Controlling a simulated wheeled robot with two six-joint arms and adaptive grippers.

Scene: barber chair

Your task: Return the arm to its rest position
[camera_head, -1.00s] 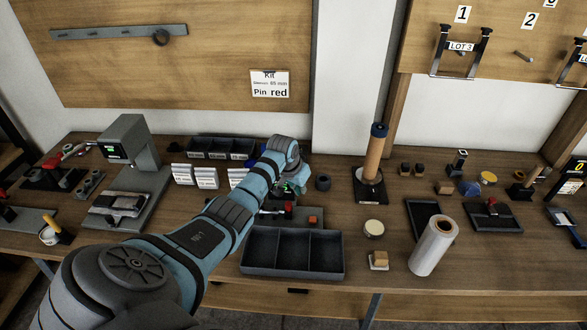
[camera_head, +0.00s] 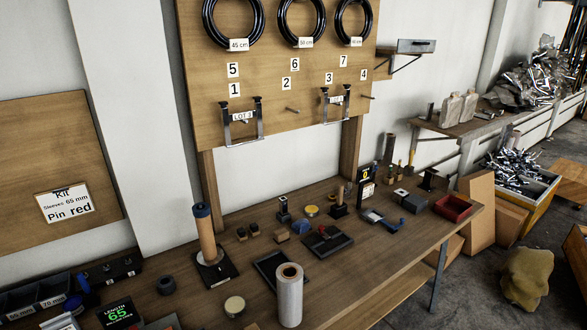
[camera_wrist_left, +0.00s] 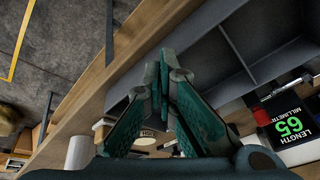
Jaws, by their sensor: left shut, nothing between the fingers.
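My left gripper (camera_wrist_left: 160,78) shows in the left wrist view with its green fingers together and nothing between them. It is above the front edge of the wooden bench (camera_wrist_left: 75,105), beside a dark grey divided tray (camera_wrist_left: 235,50). In the head view neither of my arms is in the picture. My right gripper is in no view.
A length display reading 65 (camera_head: 118,314) stands at the lower left. A white roll (camera_head: 289,295), a post with a brown tube (camera_head: 207,235) and dark trays (camera_head: 326,241) stand on the bench. Cardboard boxes (camera_head: 478,210) and a metal-filled crate (camera_head: 520,180) are at the right.

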